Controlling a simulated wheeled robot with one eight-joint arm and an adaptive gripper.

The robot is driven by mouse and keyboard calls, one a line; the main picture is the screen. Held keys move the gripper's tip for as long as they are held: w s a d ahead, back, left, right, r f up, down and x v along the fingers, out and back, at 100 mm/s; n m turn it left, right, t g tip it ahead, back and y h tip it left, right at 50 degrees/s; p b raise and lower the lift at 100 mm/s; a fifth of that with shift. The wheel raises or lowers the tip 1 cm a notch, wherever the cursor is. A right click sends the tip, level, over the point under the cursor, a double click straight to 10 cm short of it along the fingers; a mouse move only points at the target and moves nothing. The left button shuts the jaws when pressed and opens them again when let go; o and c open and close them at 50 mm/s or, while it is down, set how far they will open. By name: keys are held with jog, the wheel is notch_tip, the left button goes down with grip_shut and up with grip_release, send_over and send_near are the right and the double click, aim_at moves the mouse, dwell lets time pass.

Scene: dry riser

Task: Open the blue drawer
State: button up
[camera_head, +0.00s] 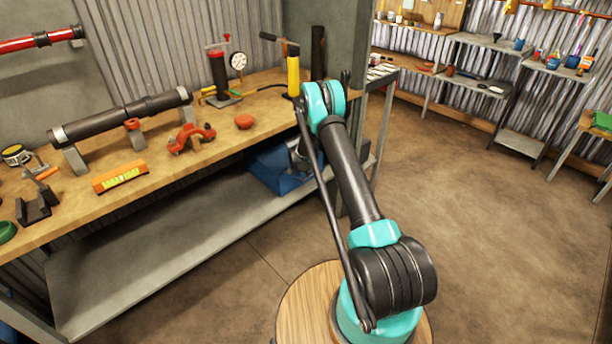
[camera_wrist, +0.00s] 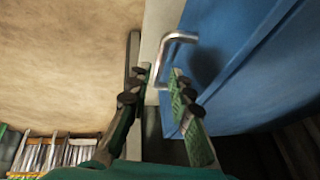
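The blue drawer (camera_wrist: 215,65) fills the upper right of the wrist view, with a pale metal strip beside its blue side. Its bent silver handle (camera_wrist: 181,36) stands out from the front. My gripper (camera_wrist: 162,78) is open, with one dark green finger on each side of the handle's lower part. I cannot tell whether either finger touches it. In the head view, blue casing (camera_head: 268,172) shows below the workbench, partly behind my arm. My gripper is hidden there.
The wooden workbench (camera_head: 105,205) carries a dark pipe (camera_head: 120,118), an orange level (camera_head: 120,177), a red clamp (camera_head: 191,137) and hand pumps. A grey lower shelf (camera_head: 150,255) runs beneath it. Open brown floor (camera_head: 480,220) lies to the right, with shelves along the far wall.

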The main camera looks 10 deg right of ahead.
jog(key=shift+x, duration=1.4)
grip_shut()
